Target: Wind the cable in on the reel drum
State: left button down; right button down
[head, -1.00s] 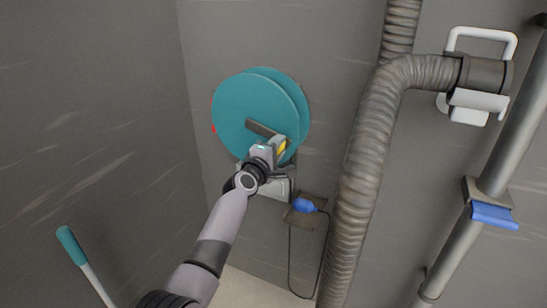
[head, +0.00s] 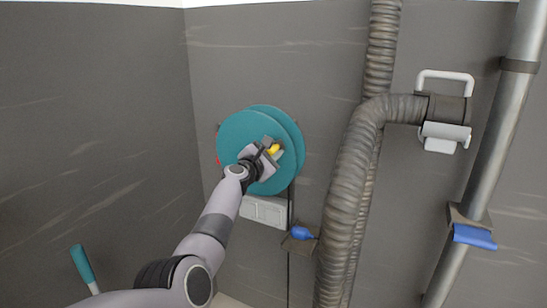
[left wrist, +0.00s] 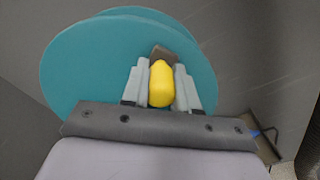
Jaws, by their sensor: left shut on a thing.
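The teal reel drum (head: 240,135) is mounted on the grey wall, and its disc fills much of the left wrist view (left wrist: 80,65). A yellow crank knob (head: 274,149) sits on a dark crank arm in front of the disc. My left gripper (head: 268,152) is at the knob, and in the left wrist view its two pale fingers are shut on the yellow knob (left wrist: 161,84). The dark cable (head: 289,265) hangs below the drum, beside a blue plug (head: 302,233) at a small dark bracket. My right gripper is not in view.
A thick ribbed hose (head: 345,180) runs down the wall right of the drum. Farther right are a white handle (head: 445,75) and a grey pipe (head: 495,130) with a blue clip (head: 474,237). A teal-handled stick (head: 83,264) stands at lower left. The left wall is bare.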

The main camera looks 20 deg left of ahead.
pick_arm(q)
jog(key=shift+a+r+p, duration=0.3)
jog(key=shift+a+r, duration=0.15)
jog(key=shift+r, duration=0.25)
jog(key=c, duration=0.9)
grip_release()
jog(key=shift+a+f, duration=0.1)
jog(key=shift+o, duration=0.2)
jog(key=s+p, duration=0.2)
jog(key=shift+p, duration=0.3)
jog(key=shift+s+a+p, duration=0.2)
jog(key=shift+s+p, duration=0.65)
jog(key=shift+s, duration=1.65)
